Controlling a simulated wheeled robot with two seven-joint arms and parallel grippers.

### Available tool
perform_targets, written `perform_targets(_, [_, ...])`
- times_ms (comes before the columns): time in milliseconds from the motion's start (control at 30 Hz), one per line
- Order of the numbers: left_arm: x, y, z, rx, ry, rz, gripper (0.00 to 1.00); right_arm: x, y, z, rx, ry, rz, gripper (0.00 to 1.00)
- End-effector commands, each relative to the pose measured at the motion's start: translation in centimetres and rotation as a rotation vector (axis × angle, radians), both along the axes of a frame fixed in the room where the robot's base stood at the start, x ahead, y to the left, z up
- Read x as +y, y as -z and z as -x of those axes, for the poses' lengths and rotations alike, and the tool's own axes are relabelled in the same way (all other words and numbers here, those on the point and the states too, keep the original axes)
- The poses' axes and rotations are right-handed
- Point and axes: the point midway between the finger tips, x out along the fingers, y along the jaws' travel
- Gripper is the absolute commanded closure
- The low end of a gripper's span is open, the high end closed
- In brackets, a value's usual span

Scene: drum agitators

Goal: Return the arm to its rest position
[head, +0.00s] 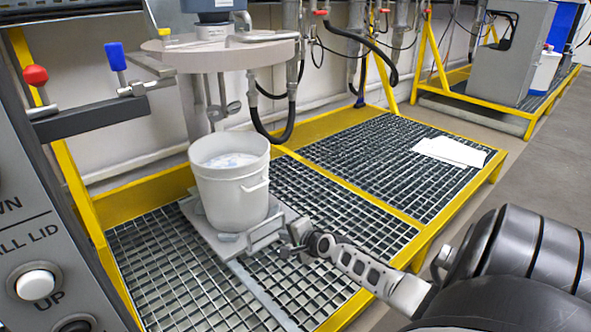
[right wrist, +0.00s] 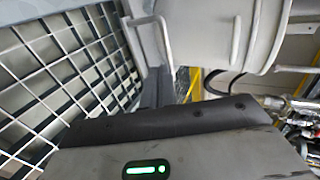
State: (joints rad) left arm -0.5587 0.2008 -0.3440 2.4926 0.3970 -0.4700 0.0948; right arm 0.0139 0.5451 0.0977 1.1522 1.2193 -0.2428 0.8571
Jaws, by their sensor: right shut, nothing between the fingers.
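My right arm (head: 370,272) reaches in from the lower right of the head view. Its gripper (head: 290,243) is shut and empty, low beside the metal handle (head: 264,232) of the flat platform under the white bucket. In the right wrist view the dark fingers (right wrist: 156,88) point at this looped handle (right wrist: 150,22); whether they touch it I cannot tell. The white bucket (head: 232,195) stands upright on the platform (head: 225,243), with pale contents inside. It also shows in the right wrist view (right wrist: 215,35). My left gripper is not in view.
The agitator's round lid (head: 220,58) hangs above the bucket. A yellow-framed grating (head: 335,265) lies under the platform. A control panel (head: 40,230) stands close at the left. White paper (head: 450,151) lies on the right grating. Grey floor (head: 530,170) at the right is open.

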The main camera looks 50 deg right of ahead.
Motion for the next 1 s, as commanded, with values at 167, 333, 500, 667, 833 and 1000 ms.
perform_targets(167, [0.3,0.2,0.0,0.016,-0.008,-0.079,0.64,0.3,-1.4,2.3,0.002,-0.001,0.000,1.00])
perform_targets(333, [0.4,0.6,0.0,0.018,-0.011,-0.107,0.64,0.4,-1.6,3.0,0.001,-0.001,-0.001,1.00])
perform_targets(500, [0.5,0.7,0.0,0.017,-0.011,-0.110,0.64,0.4,-1.5,3.0,0.001,0.000,0.000,1.00])
perform_targets(667, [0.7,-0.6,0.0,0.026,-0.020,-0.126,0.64,0.4,-3.4,3.0,0.000,0.000,0.000,1.00])
perform_targets(833, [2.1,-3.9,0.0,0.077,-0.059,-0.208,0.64,0.4,-10.1,2.9,0.000,0.000,0.001,1.00])
perform_targets(1000, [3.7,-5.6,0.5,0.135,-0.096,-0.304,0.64,0.4,-15.4,3.0,0.002,-0.001,-0.001,1.00])
